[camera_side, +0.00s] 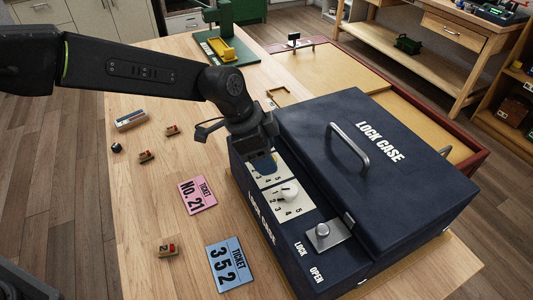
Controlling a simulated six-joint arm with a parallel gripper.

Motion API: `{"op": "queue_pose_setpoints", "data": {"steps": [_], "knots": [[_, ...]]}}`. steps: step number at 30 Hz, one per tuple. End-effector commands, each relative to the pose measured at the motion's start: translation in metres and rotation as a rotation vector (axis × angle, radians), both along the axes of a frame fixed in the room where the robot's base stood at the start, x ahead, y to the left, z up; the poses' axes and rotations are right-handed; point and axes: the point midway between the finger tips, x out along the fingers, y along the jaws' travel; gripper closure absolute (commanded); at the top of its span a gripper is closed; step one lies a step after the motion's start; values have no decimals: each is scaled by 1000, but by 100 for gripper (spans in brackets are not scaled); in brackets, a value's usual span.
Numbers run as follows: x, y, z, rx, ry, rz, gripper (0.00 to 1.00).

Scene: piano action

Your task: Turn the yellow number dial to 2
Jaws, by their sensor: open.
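The dark blue lock case (330,125) stands on the right of the wooden table, its lid down. A white number plate (303,205) on its front ledge carries a pale knob (288,191), with numbers around it. A second number plate (266,182) lies behind it, mostly covered by my gripper (262,163). A bluish part shows at the gripper's tip; I cannot tell whether it is a knob or a finger. No yellow dial can be made out; it may be hidden by my gripper. My gripper is open, low over the second plate; contact cannot be told.
A metal latch knob (323,232) sits by the LOCK and OPEN marks. A grey handle (347,147) rises from the lid. A pink ticket (198,194), a blue ticket (230,265) and several small blocks lie left of the case. A green stand (225,48) is at the back.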

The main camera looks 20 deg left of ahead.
Motion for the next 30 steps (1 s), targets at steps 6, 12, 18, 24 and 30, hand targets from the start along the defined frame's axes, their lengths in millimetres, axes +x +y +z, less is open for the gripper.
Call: {"op": "queue_pose_setpoints", "data": {"steps": [6, 12, 18, 24, 30], "knots": [[1, -3, -8, -1, 0, 0, 41], [1, -3, -7, -1, 0, 1, 42], [1, -3, -7, 0, 0, 1, 61], [1, -3, -7, 0, 0, 1, 80], [1, -3, -7, 0, 0, 3, 89]]}}
